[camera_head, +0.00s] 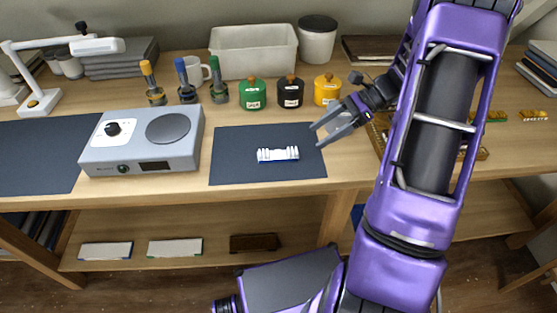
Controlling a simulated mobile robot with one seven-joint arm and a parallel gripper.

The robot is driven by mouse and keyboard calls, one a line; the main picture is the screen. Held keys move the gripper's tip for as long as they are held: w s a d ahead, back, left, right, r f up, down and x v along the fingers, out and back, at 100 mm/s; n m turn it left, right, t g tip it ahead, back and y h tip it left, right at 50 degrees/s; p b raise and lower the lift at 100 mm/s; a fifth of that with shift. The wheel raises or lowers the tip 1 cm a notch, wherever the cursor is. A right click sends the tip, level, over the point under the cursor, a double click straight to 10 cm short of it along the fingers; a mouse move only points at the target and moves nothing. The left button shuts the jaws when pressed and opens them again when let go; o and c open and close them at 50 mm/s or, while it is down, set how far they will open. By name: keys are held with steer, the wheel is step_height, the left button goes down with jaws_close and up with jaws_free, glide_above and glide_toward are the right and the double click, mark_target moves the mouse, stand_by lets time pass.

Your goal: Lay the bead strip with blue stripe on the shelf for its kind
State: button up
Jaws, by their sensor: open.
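A white, toothed strip with a blue lower edge (278,155), which looks like the bead strip, lies on the dark right-hand mat (228,170) on the table. My gripper (317,137) is open and empty, above and to the right of the strip near the mat's right edge. It does not touch the strip. The lower shelf (210,267) under the tabletop holds two pale flat pieces (105,251) and (174,247) and a dark brown piece (254,242). Something blue (357,215) on the shelf's right part is mostly hidden behind my arm.
A grey device (145,140) stands left of the mat. Green (252,93), black (290,91) and yellow (327,89) jars stand behind it. My arm covers much of the right side, including part of a wooden tray.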

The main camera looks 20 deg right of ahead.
steer(key=d+y+b, duration=0.1)
steer(key=d, duration=0.1)
steer(key=s+d+t+y, duration=0.1)
steer(key=d, duration=0.1)
steer(key=shift+d+t+y+b, duration=0.25)
steer(key=shift+t+y+b, duration=0.05)
steer(key=shift+y+b, duration=0.1)
steer(key=b, duration=0.1)
glide_toward(281, 151)
steer(key=x, duration=0.4)
steer(key=shift+a+f, duration=0.15)
steer(key=shift+a, duration=0.15)
steer(key=shift+b+x, duration=0.75)
steer(key=shift+x, duration=2.35)
steer(key=shift+w, duration=0.1)
jaws_close()
